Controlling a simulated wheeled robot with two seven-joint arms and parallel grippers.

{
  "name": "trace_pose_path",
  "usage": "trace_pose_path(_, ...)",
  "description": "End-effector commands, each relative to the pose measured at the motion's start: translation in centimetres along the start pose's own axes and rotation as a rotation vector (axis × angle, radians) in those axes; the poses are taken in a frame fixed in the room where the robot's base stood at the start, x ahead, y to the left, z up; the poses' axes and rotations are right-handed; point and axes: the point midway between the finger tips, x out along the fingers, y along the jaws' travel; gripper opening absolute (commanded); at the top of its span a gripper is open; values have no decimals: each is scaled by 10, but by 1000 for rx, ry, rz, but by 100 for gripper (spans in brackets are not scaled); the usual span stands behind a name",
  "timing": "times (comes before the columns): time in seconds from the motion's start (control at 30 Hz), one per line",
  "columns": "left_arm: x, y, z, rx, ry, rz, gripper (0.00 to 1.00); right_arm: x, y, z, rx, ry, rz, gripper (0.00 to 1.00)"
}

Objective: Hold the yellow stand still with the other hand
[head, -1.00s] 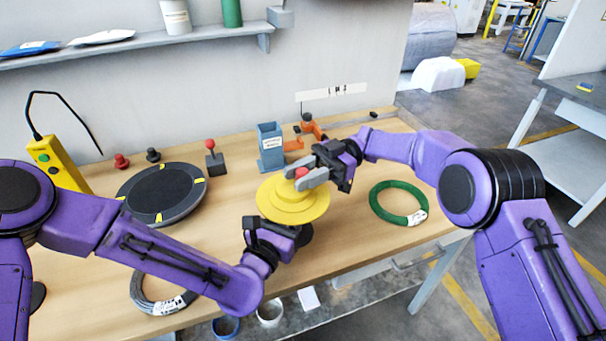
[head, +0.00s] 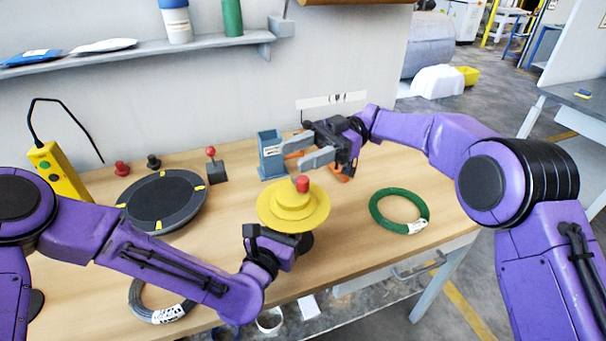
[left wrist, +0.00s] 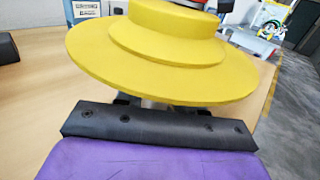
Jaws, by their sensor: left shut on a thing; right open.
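The yellow stand (head: 280,214) is a stepped round disc with a red knob (head: 302,184) on top, on a dark base near the table's front. My left gripper (head: 285,240) is at its near side, under the disc's rim. In the left wrist view the yellow stand (left wrist: 160,50) fills the upper middle, and the jaws of my left gripper (left wrist: 150,104) are largely hidden beneath it. That gripper is shut on the stand's lower part. My right gripper (head: 300,152) is open and empty, above and behind the stand, its grey fingers pointing left and clear of the knob.
A green coil (head: 399,211) lies right of the stand. A grey coil (head: 155,305) lies at the front left, partly behind my left arm. A black round turntable (head: 162,200) sits left. A blue-grey holder (head: 270,155) and an orange tool (head: 340,172) stand behind.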

Motion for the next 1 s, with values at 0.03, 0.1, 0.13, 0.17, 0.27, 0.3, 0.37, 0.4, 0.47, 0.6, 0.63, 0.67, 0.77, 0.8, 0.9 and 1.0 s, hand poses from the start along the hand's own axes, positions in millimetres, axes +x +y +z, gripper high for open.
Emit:
trace_pose_path(0.03,0,0,0,0,1,1,0,0,0,-9,-3,0,0,52)
trace_pose_path(0.1,0,0,0,0,1,1,0,0,0,-18,-1,0,0,52)
trace_pose_path(0.13,0,0,0,0,1,1,0,0,0,-21,-1,0,0,52)
trace_pose_path(0.17,0,0,0,0,1,1,0,0,1,-23,-1,0,0,52)
trace_pose_path(0.27,0,0,0,0,1,1,0,0,1,-26,0,0,0,52)
trace_pose_path(0.3,0,0,0,0,1,1,0,0,1,-26,0,0,0,52)
trace_pose_path(0.37,0,0,0,0,1,1,0,0,1,-26,0,0,0,52)
trace_pose_path(0.4,0,0,0,0,0,1,0,0,1,-26,0,0,-1,52)
trace_pose_path(0.47,0,0,0,0,0,1,0,0,1,-26,0,0,-1,52)
trace_pose_path(0.6,0,0,0,0,1,1,0,-7,-4,-55,-50,-30,17,52)
trace_pose_path(0.63,0,0,0,0,1,1,0,-13,-10,-63,-49,-32,33,52)
trace_pose_path(0.67,0,0,0,0,1,1,0,-18,-16,-68,-41,-18,56,52)
trace_pose_path(0.77,0,0,-1,0,1,1,0,-34,-34,-69,-39,43,173,52)
trace_pose_path(0.8,0,0,-1,0,1,1,0,-40,-42,-65,-46,66,236,52)
trace_pose_path(0.9,0,0,0,0,1,1,0,-54,-58,-47,-60,113,412,52)
trace_pose_path(1.0,0,0,0,0,0,0,0,-64,-74,-19,-50,134,601,52)
